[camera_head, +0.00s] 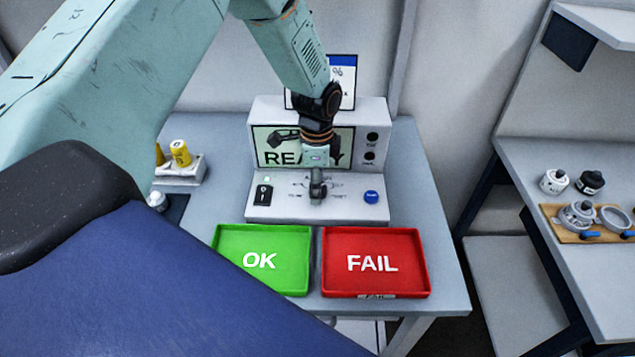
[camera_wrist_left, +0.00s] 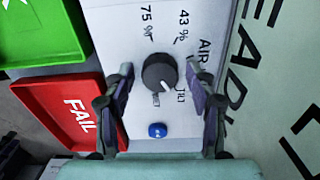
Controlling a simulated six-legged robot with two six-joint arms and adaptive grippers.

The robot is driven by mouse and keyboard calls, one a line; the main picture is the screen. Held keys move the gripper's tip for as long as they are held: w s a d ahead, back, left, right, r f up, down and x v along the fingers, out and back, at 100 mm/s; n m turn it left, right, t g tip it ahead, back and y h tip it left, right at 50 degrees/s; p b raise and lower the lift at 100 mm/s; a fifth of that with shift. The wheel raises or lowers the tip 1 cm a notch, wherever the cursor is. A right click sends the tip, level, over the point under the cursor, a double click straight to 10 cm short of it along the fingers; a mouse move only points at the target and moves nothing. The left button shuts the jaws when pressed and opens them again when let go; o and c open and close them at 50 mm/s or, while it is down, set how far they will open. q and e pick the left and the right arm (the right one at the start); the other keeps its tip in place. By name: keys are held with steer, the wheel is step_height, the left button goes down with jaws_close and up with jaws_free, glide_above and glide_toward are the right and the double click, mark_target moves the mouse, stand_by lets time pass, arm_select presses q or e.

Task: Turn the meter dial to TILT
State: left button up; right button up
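The meter (camera_head: 375,195) is a pale box with a screen reading "RE..Y", partly hidden by my left arm. Its round black dial (camera_wrist_left: 159,72) shows in the left wrist view, with labels 43 %, 75 %, AIR and TILT around it. A small white mark on the dial points down and slightly right, close to the TILT label (camera_wrist_left: 181,94). My left gripper (camera_wrist_left: 160,78) is open, a finger on either side of the dial, with gaps visible. In the head view my left gripper (camera_head: 317,178) hides the dial. My right gripper is in neither view.
A green OK tray (camera_head: 228,238) and a red FAIL tray (camera_head: 375,236) lie in front of the meter. A blue button (camera_head: 371,197) and a black switch (camera_head: 263,195) flank the dial. Yellow cylinders (camera_head: 180,153) stand at left. Another table (camera_head: 575,165) is at right.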

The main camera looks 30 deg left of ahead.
arm_select(q)
steer(key=shift+w+d, duration=0.1)
steer(key=shift+r, duration=0.35)
step_height(320, 180, up, 11)
steer(key=shift+r, duration=0.15)
stand_by(0.4)
